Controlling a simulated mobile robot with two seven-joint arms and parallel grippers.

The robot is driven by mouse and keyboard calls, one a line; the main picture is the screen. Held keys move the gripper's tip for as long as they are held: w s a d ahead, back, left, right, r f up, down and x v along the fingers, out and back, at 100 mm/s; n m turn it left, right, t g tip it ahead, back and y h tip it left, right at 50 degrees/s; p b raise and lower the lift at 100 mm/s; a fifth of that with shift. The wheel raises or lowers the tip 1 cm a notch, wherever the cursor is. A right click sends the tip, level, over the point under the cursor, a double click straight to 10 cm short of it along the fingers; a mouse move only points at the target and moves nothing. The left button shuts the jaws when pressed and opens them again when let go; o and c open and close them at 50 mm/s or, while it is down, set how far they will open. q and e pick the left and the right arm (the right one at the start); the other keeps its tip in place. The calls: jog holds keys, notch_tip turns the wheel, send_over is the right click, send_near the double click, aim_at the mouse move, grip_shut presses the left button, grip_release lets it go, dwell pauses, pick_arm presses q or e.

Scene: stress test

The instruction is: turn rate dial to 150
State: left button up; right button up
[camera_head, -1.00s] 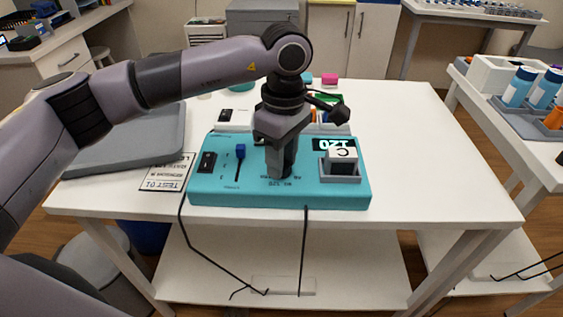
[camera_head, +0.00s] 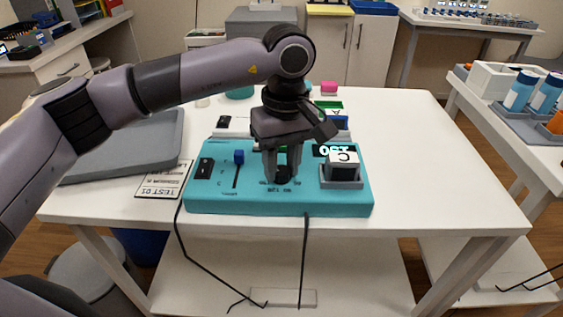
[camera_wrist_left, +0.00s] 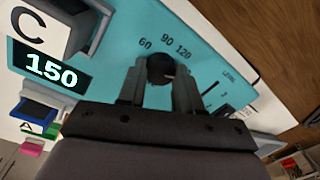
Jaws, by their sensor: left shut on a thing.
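The teal device box (camera_head: 270,206) stands on the white table. Its rate dial (camera_wrist_left: 160,70) is a dark round knob with 60, 90 and 120 printed around it in the left wrist view. My left gripper (camera_head: 282,178) points down with its fingers on either side of the knob, shut on it; the fingers (camera_wrist_left: 159,82) also show in the left wrist view. The display (camera_wrist_left: 50,70) reads 150 in the left wrist view. In the head view the arm partly covers the display (camera_head: 335,150). My right gripper is not in view.
A grey tray (camera_head: 125,145) lies at left. The table's right side is clear.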

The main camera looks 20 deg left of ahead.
aim_at(283, 169)
pick_arm(q)
jog(key=shift+r, duration=0.1)
jog(key=o, duration=1)
notch_tip(283, 169, up, 7)
jog(key=shift+w+d+r, duration=0.1)
jog(key=shift+d, duration=0.05)
